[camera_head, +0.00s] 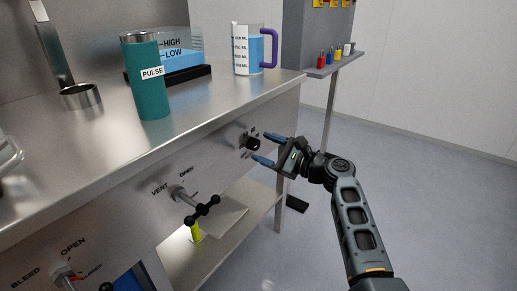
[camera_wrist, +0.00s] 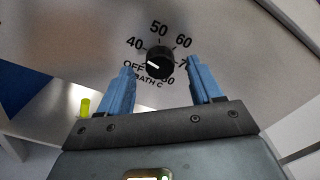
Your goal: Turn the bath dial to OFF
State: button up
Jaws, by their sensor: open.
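The bath dial is a round black knob (camera_wrist: 159,62) on the steel front panel, ringed by the labels OFF, 40, 50, 60, 70 and 80, with BATH C below. Its white mark is on the left side and appears to point toward OFF. In the head view the dial (camera_head: 253,143) is at the right end of the panel. My gripper (camera_wrist: 160,68) is open, its blue fingers on either side of the dial in the picture, with visible gaps. In the head view my gripper (camera_head: 254,146) reaches the panel from the right; I cannot tell how deep the fingertips are.
A vent valve handle (camera_head: 207,206) sticks out left of the dial. A teal PULSE cup (camera_head: 146,85) and a measuring jug (camera_head: 245,50) stand on the bench top (camera_head: 205,103). A lower shelf (camera_head: 235,217) is below. Floor at the right is clear.

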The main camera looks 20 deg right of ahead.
aim_at(253, 143)
jog(key=shift+x, duration=1.45)
jog(key=shift+c, duration=0.3)
jog(key=c, duration=1)
jog(key=shift+f+b, duration=0.1)
jog(key=shift+b, duration=0.25)
jog(key=n+b, duration=0.2)
jog(key=shift+f+n, duration=0.2)
jog(key=shift+n, duration=0.1)
jog(key=n+b, duration=0.3)
jog(key=shift+s+f+n, duration=0.1)
jog(key=shift+n, duration=0.2)
jog(key=shift+n+b, duration=1.65)
jog(key=shift+n, duration=0.65)
